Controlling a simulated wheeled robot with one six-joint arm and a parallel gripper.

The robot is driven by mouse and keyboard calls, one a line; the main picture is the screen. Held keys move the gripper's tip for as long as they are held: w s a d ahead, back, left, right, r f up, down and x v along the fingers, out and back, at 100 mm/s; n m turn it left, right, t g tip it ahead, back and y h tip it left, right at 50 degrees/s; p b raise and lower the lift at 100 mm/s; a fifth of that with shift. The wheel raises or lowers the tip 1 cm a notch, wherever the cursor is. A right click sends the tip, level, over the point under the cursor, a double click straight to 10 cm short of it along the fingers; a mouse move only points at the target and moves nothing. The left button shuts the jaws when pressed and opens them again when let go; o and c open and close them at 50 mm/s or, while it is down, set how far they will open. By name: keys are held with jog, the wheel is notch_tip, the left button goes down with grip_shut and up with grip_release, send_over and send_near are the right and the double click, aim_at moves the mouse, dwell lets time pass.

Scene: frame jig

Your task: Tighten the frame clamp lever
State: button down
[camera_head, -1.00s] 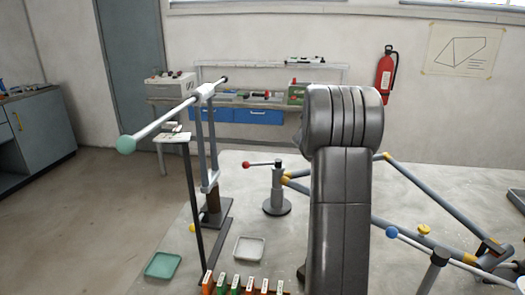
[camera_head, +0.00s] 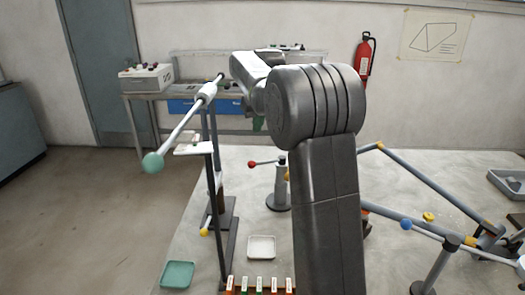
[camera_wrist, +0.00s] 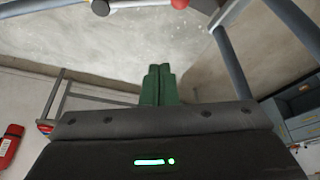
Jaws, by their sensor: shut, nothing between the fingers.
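My gripper (camera_wrist: 160,85) shows in the wrist view as two green fingers, shut together with nothing between them, above a pale surface. Several ball-ended levers stand here, and I cannot tell which is the frame clamp lever. A blue-ball lever (camera_head: 428,232) sits on a post beside the grey tube frame (camera_head: 425,182) at right. A red-ball lever (camera_head: 265,162) sits on a round-based post (camera_head: 280,190). A long teal-ball lever (camera_head: 180,134) tops the left stand. A red knob (camera_wrist: 180,3) shows at the wrist view's top edge.
A teal tray (camera_head: 178,274) and a white tray (camera_head: 262,247) lie on the grey table (camera_head: 245,215). A row of small coloured blocks (camera_head: 260,285) is at the front edge. A grey bin (camera_head: 508,183) is at right. A workbench (camera_head: 145,100) stands behind.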

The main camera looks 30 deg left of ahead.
notch_tip(320, 180, down, 10)
jog(key=p, duration=0.1)
jog(key=shift+s+d, duration=0.2)
jog(key=shift+s, duration=0.1)
dwell(0.3)
